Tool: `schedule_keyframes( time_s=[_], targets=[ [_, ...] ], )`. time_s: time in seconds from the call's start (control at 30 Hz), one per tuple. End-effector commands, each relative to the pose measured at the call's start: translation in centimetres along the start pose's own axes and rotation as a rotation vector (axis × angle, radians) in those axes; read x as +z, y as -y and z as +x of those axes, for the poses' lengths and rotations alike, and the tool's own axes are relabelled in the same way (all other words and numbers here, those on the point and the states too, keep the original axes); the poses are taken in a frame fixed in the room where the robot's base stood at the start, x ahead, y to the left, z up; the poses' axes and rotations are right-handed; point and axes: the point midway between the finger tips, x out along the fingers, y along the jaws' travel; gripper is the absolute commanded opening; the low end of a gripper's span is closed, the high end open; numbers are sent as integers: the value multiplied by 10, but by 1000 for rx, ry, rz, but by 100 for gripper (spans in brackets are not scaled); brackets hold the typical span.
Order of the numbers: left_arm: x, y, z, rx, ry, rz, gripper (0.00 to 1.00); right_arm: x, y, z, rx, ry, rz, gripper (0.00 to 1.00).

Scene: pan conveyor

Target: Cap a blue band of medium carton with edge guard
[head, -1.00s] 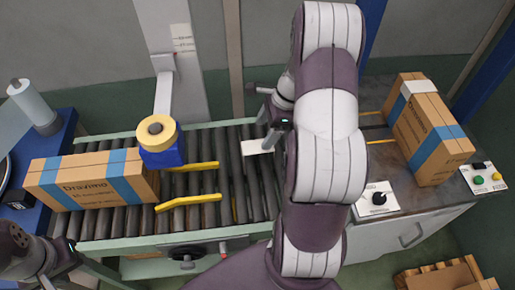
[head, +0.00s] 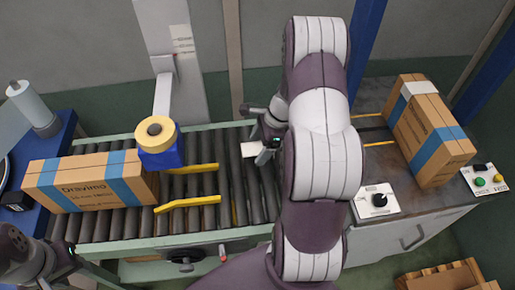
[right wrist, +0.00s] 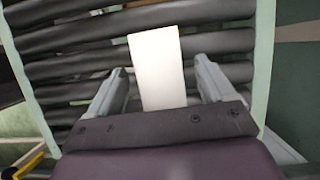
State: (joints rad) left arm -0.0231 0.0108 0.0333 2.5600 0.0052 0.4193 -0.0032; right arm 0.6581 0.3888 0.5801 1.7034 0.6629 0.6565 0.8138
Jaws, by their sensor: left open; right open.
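A brown carton with blue bands (head: 85,182) lies on the rollers at the left in the head view. Another brown carton with blue bands (head: 428,135) stands on the right worktop, with a white piece (head: 418,89) over its top edge at a band. A flat white piece, apparently an edge guard (head: 250,149), is at my right gripper (head: 262,153). In the right wrist view the white piece (right wrist: 157,68) lies between the open fingers, with gaps on both sides. Whether it rests on the rollers is hard to tell. My left gripper (head: 38,262) is at the lower left, away from the cartons.
A yellow tape roll on a blue holder (head: 157,140) stands by the left carton's right end. Yellow guide rails (head: 190,203) lie over the conveyor. A knob box (head: 379,199) and a button box (head: 484,180) sit at the right. My right arm hides part of the conveyor.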

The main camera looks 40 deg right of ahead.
Motion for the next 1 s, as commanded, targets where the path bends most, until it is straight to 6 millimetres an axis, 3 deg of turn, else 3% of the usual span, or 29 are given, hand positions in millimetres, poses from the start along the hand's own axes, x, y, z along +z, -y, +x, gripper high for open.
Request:
schedule_keyframes(
  time_s=[0.3, 0.37, 0.5, 0.8, 1.0],
  targets=[
    [0, 0, 0, 0, 0, 0, 43, 0, 0, 1, 0, 0, 0, 83],
    [0, 0, 0, 0, 0, 0, 43, 0, 0, 1, 0, 0, 0, 67],
    [0, 0, 0, 0, 0, 0, 43, 0, 0, 1, 1, 0, 0, 24],
    [0, 0, 1, 0, 0, 0, 43, 1, 0, -2, 0, 0, 0, 24],
    [-1, 0, -10, 0, 0, 0, 43, 20, 1, -47, -3, 0, -2, 24]
  ],
)
